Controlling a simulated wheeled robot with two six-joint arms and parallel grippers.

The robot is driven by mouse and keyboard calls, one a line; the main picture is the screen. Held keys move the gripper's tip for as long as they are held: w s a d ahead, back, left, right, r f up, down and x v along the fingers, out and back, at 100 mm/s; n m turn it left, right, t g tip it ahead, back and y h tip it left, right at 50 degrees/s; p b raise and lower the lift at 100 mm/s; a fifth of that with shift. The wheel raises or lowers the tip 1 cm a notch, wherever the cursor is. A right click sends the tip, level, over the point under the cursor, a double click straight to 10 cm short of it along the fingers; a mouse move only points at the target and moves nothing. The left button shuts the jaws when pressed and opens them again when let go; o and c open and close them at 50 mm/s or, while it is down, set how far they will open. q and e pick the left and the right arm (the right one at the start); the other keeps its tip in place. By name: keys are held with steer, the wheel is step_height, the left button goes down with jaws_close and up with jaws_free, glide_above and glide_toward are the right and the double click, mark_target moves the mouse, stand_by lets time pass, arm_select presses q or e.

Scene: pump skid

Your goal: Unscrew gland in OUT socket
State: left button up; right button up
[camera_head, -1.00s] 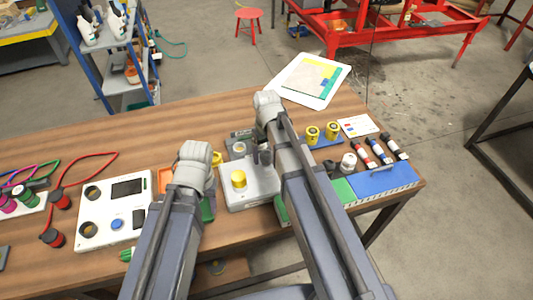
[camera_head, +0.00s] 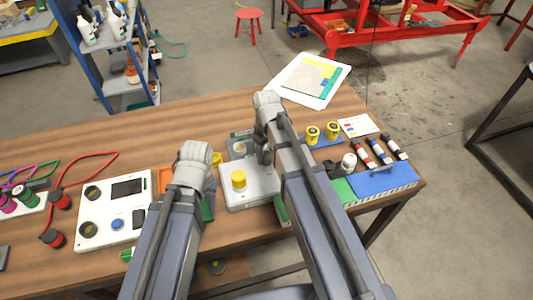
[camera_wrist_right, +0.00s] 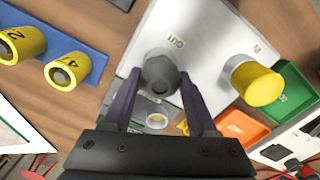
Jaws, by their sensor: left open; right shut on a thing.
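The light grey pump block (camera_head: 262,192) stands on the bench, and the right wrist view shows its OUT marking on the plate (camera_wrist_right: 205,30). A dark grey hex gland (camera_wrist_right: 160,75) sits at the OUT socket. My right gripper (camera_wrist_right: 160,88) is shut on this gland, one finger on each side. In the head view my right gripper (camera_head: 264,150) is over the block, and its fingers partly hide the gland. A yellow cap (camera_head: 238,180) sits on the block's other socket. My left gripper (camera_head: 197,160) is open, left of the block; its fingertips are mostly hidden.
An orange tray (camera_head: 165,180) and a white panel unit (camera_head: 113,212) are left of the block. Two yellow cylinders (camera_head: 322,132) stand on a blue strip to the right. Several dark-and-red parts (camera_head: 370,150) and a blue mat (camera_head: 385,181) lie further right. The bench behind is mostly clear.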

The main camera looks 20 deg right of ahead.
steer(key=n, duration=0.6)
steer(key=o, duration=1.4)
steer(key=m, duration=0.4)
steer(key=shift+m, duration=0.3)
steer(key=m, duration=0.4)
steer(key=shift+m, duration=0.3)
steer(key=shift+c, duration=0.3)
